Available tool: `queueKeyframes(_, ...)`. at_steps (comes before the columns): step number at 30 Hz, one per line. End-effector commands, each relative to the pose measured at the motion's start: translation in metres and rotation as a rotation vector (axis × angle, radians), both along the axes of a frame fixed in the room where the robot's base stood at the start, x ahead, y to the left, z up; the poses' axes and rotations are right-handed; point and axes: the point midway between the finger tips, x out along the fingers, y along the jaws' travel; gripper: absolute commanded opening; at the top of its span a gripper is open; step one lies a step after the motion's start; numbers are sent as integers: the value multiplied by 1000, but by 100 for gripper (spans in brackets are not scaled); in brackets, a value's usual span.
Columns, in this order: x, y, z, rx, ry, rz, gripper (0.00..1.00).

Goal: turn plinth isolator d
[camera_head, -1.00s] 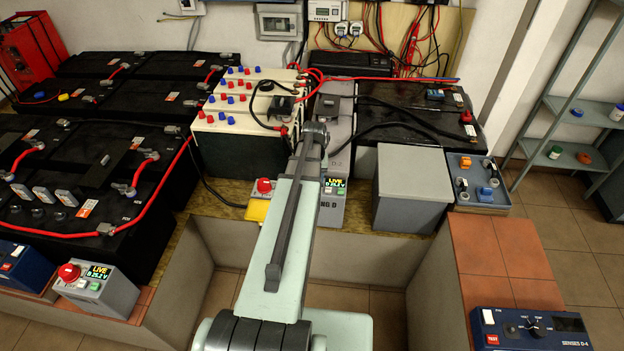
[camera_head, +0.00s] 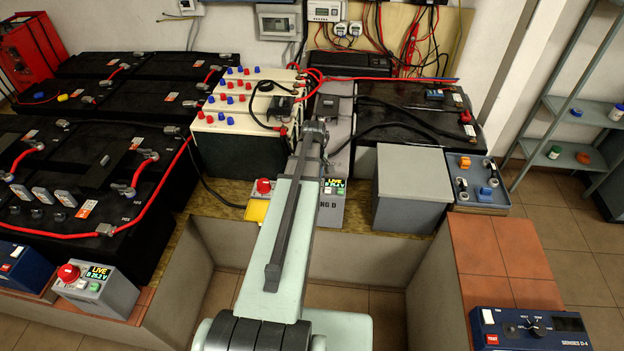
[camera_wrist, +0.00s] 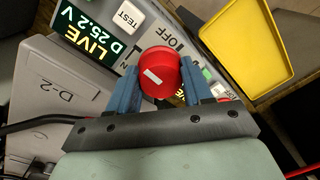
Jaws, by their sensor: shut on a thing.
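Plinth isolator D is a grey box (camera_head: 331,212) behind my arm in the head view, with a lit display (camera_head: 335,187) reading LIVE. In the wrist view the display (camera_wrist: 88,30) reads LIVE D 25.2 V, beside a TEST button (camera_wrist: 127,17). The isolator's round red knob (camera_wrist: 164,66) has a white mark and sits near the OFF lettering. My gripper (camera_wrist: 158,84) is shut on this knob, one blue finger on each side. In the head view my arm hides the gripper and the held knob.
A yellow tray (camera_wrist: 249,40) lies close to the knob; it shows in the head view (camera_head: 257,211) too. Another red knob (camera_head: 264,186) shows left of my arm. Isolator B (camera_head: 100,288) stands at lower left. A grey box (camera_head: 411,188) stands at right.

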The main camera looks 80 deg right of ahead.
Motion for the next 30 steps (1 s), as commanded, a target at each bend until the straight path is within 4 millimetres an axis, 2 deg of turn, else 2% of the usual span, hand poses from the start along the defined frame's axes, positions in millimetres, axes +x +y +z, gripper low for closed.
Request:
queueKeyframes(20,-1,2,-1,5,4,66,19)
queueKeyframes(21,-1,2,-1,5,4,66,51)
queueKeyframes(28,-1,1,0,3,2,64,73)
queueKeyframes(30,-1,1,0,3,2,64,75)
